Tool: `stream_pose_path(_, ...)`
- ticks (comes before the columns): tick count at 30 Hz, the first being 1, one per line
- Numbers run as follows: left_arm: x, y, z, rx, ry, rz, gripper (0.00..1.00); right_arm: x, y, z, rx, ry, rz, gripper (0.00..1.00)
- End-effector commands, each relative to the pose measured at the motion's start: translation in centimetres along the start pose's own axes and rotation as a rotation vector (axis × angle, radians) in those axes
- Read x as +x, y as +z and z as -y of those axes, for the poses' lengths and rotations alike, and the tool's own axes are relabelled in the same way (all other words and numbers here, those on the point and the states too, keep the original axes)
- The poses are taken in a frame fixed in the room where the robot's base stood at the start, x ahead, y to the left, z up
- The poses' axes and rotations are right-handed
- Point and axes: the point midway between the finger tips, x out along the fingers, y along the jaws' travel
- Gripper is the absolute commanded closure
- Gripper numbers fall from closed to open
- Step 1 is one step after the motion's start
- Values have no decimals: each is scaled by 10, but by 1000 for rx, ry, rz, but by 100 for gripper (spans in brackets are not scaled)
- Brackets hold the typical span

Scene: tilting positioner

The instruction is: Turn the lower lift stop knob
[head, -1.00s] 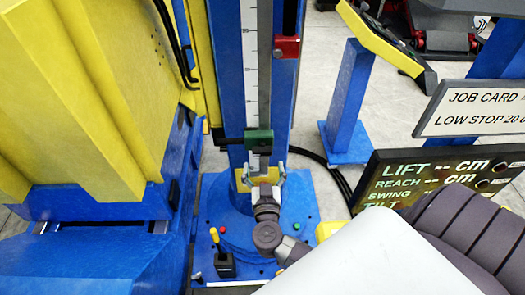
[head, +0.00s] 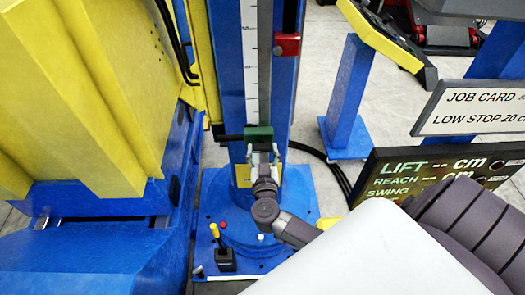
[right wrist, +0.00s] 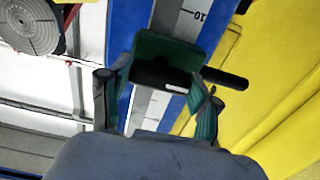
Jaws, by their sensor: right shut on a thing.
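The lower lift stop is a green block (head: 258,137) on the scale rail of the blue mast, with a black bar sticking out to its left. My right gripper (head: 263,153) is just below and against it in the head view, its fingers drawn in. In the right wrist view the green block (right wrist: 170,58) and a black bar-like knob (right wrist: 165,75) lie between the fingertips (right wrist: 160,84), and the gripper is shut on the knob. The exact finger contact is partly hidden. My left gripper is not in view.
A red stop (head: 287,44) sits higher on the mast. A joystick (head: 222,256) stands on the blue base below. A yellow machine body (head: 80,90) is close on the left. A job card (head: 480,108) and a dark display (head: 430,172) stand on the right.

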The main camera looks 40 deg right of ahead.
Motion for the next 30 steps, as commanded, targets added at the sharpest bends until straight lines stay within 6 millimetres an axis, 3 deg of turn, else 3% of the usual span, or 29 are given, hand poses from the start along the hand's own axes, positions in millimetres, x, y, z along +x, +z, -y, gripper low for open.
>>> stream_pose_path(14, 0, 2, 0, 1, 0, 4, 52, -1, 1, 0, 90, 1, 2, 73)
stream_pose_path(30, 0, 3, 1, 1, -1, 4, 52, -1, 1, 0, 557, 2, 3, 73)
